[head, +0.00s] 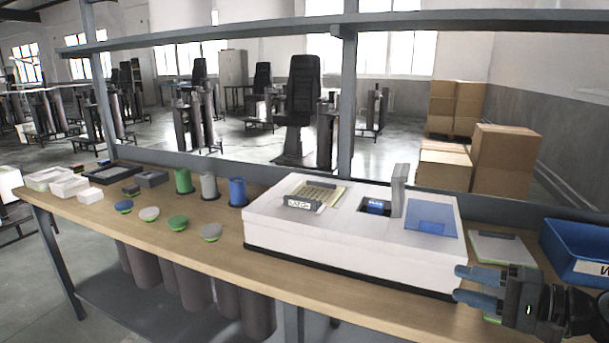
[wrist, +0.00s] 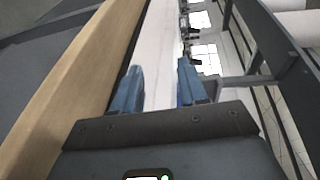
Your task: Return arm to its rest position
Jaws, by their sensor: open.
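My gripper (head: 470,284) is at the lower right of the head view, in front of the right end of the white machine box (head: 340,250). Its two blue fingers point left and stand apart with nothing visible between them. The wrist view shows the same open fingers (wrist: 160,90), with the white side of the box beyond them and the wooden table edge to their left. My dark arm comes in from the right edge of the head view. Most of the arm is out of view, so its full pose cannot be seen.
The wooden table (head: 150,235) runs across the view. A blue bin (head: 575,255) and a flat white tray (head: 500,249) stand close behind my gripper. Green, grey and blue cylinders (head: 237,192), several round lids and small boxes stand left. A grey shelf frame (head: 347,100) rises behind.

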